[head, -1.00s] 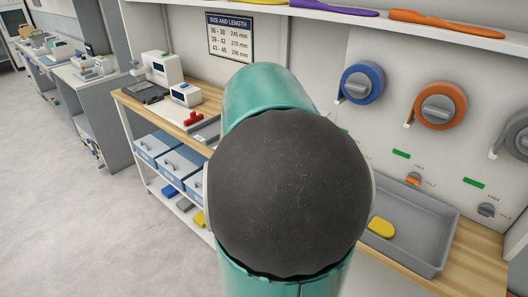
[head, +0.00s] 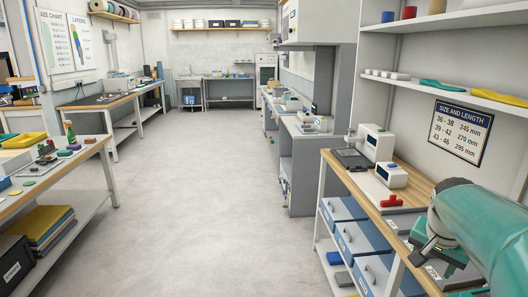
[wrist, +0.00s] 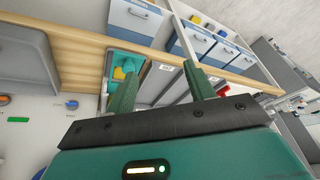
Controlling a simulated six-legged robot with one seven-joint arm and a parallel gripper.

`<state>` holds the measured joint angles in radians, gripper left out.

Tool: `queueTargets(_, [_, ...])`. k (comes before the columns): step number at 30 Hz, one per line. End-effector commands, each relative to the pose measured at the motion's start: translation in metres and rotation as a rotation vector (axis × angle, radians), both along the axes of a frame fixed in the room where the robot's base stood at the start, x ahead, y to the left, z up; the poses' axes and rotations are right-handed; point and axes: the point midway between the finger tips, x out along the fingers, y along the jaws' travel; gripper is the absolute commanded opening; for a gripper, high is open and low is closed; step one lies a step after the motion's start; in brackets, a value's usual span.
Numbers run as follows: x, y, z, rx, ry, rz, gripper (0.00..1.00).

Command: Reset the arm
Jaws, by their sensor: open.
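My teal arm comes in from the right edge of the head view and bends down over the wooden workbench (head: 384,203). My gripper (wrist: 162,84) shows in the wrist view with its two green fingers spread well apart. Nothing is held between them. Below and beyond the fingers lie the bench edge and grey slotted holders. A teal holder with a yellow piece (wrist: 119,73) lies just beyond the left finger. In the head view the arm partly hides the right part of the bench.
White machines (head: 376,143) stand at the back of the bench, near a red piece (head: 391,201). Blue drawers (head: 362,240) sit beneath. A grey tray (wrist: 22,52) shows at left in the wrist view. A table (head: 60,172) stands at left; the floor (head: 220,190) between is clear.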

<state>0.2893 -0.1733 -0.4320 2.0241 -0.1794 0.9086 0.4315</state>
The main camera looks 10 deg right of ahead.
Motion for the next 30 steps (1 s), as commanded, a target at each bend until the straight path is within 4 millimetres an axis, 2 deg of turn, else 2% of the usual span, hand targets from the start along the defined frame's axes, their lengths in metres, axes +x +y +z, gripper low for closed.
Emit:
queueTargets(1, [0.008,0.037,0.004,0.008,-0.021,0.105,0.54])
queueTargets(3, [0.015,0.086,0.005,0.011,-0.038,0.251,0.54])
queueTargets(5, [0.015,0.127,0.006,0.008,-0.050,0.377,0.54])
queueTargets(6, [0.013,0.155,0.006,0.004,-0.058,0.461,0.54])
queueTargets(9, [0.001,0.218,0.002,-0.020,-0.071,0.663,0.54])
queueTargets(13, [-0.022,0.280,-0.007,-0.066,-0.077,0.889,0.54])
queueTargets(15, [-0.034,0.301,-0.013,-0.089,-0.077,0.972,0.54])
queueTargets(18, [-0.044,0.318,-0.018,-0.110,-0.076,1.043,0.54])
queueTargets(26, [-0.047,0.322,-0.020,-0.116,-0.074,1.064,0.54])
queueTargets(27, [-0.047,0.322,-0.020,-0.116,-0.074,1.063,0.52])
queueTargets(30, [-0.047,0.322,-0.020,-0.116,-0.074,1.062,0.36])
